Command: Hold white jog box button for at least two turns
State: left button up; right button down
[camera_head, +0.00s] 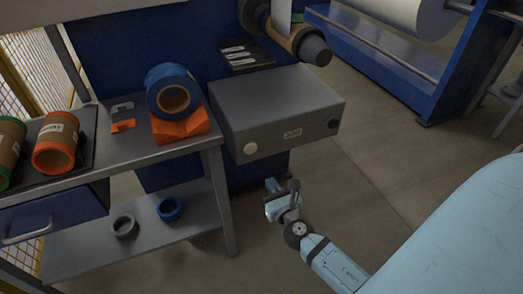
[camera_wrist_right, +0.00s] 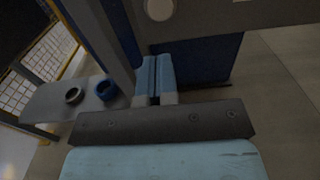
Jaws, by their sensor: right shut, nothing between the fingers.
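The grey jog box (camera_head: 275,112), labelled JOG, is fixed to the blue machine. Its white button (camera_head: 250,148) is on the left of the front face, and a black button (camera_head: 333,124) is on the right. In the right wrist view the white button (camera_wrist_right: 159,9) shows at the top edge, beyond the fingertips. My right gripper (camera_head: 270,184) is below and slightly right of the white button, apart from it. In the right wrist view my right gripper (camera_wrist_right: 155,62) has its two fingers together with nothing between them. My left gripper is not in view.
A grey table (camera_head: 190,142) stands left of the jog box, with a blue roll (camera_head: 172,76) on an orange holder. Its lower shelf (camera_head: 80,248) holds a grey ring and a blue ring. The floor right of the box is clear.

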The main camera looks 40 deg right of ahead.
aim_at(251, 150)
jog(key=x, duration=1.3)
jog(key=shift+w+a+p, duration=0.1)
jog(key=shift+p, duration=0.2)
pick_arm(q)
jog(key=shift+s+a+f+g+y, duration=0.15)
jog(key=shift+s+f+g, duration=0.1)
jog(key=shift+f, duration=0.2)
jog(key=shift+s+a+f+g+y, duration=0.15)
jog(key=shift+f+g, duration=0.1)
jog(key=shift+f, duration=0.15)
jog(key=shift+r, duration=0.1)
